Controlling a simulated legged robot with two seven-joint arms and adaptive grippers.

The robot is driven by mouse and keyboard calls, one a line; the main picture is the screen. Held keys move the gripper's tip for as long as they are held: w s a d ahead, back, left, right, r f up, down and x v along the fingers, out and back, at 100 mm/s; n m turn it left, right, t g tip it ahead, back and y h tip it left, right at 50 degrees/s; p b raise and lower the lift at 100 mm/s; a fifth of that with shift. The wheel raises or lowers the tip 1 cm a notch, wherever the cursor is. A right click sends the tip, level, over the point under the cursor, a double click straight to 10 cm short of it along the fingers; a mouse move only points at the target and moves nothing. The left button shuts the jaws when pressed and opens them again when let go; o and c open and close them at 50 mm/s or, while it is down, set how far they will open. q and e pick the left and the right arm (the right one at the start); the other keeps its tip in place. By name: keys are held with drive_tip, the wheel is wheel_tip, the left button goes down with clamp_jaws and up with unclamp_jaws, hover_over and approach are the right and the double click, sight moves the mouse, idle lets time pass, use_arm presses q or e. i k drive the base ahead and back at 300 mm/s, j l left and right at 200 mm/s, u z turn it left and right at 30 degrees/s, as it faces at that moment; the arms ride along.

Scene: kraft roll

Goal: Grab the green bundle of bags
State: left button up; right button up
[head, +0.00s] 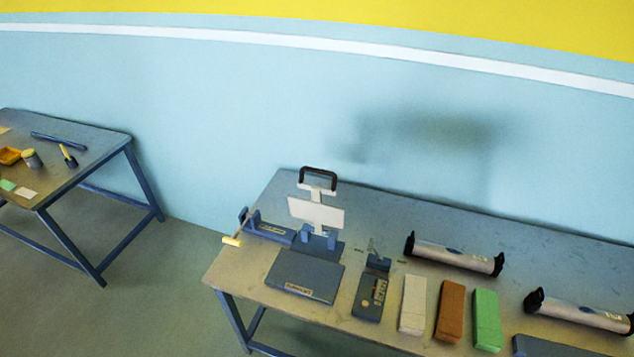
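The green bundle of bags (487,320) is a green block lying near the front of the right-hand table (227,276). It is the rightmost of a row of 3 similar blocks. The brown block (451,310) lies just to its left, and the off-white block (413,304) lies left of that. Nothing covers the green bundle in the head view. Neither of my grippers shows in this view.
Two silver rolls with black ends, (455,255) and (580,312), lie behind and right of the bundle. A dark blue box (550,346) is close at its right. Left stand a stapler-like tool (371,292) and a handled device (306,275). Another table (90,140) is far left.

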sight(487, 335)
drive_tip(key=z, duration=0.4)
drive_tip(key=k+j+z, duration=0.1)
drive_tip(key=z, duration=0.7)
drive_tip(key=k+z, duration=0.1)
drive_tip(key=z, duration=0.3)
